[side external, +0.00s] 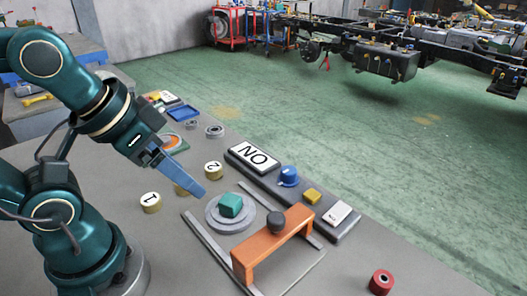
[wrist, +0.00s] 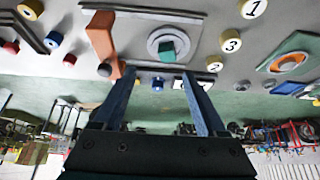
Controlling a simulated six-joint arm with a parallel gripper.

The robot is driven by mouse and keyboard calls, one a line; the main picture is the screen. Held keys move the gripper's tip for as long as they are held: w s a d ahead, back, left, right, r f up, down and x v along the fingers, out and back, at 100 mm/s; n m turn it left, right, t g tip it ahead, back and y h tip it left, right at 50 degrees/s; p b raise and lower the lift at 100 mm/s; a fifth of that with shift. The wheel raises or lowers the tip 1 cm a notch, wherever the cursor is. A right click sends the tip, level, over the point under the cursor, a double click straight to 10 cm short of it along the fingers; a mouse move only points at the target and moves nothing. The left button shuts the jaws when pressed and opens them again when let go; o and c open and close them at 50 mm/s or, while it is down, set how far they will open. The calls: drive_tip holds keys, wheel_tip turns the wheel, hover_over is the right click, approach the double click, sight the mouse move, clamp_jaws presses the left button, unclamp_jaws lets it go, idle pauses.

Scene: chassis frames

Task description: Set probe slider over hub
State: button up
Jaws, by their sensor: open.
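The orange bridge-shaped slider (side external: 272,242) with a dark round knob (side external: 277,222) straddles two grey rails (side external: 207,238), toward their near end. Beside it, a round grey hub (side external: 214,218) lies between the rails with a teal block (side external: 231,204) on it. The slider stands to one side of the hub, not above it. My gripper (side external: 190,180) is raised above the table left of the hub, apart from the slider. In the wrist view the fingers of my gripper (wrist: 158,73) are spread and empty; the slider (wrist: 101,38) and hub (wrist: 190,37) also show there.
Several numbered yellow cylinders (side external: 150,203) stand left of the hub. A red cylinder (side external: 381,282) stands at the right; bare table lies between it and the rails.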

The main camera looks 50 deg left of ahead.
drive_tip(key=shift+c, duration=0.4)
wheel_tip(320, 180, up, 3)
drive_tip(key=m+g, duration=0.4)
drive_tip(key=m, duration=0.4)
hover_over(276, 217)
drive_tip(key=a, duration=0.3)
drive_tip(key=shift+m+g, duration=0.5)
drive_tip(key=shift+g, duration=0.2)
drive_tip(key=d+f, duration=0.2)
drive_tip(key=f, duration=0.1)
drive_tip(key=shift+w+d+f, duration=0.1)
drive_tip(key=shift+d+f, duration=0.05)
drive_tip(key=shift+d, duration=0.25)
drive_tip(key=shift+d+f, duration=0.1)
drive_tip(key=shift+f, duration=2.65)
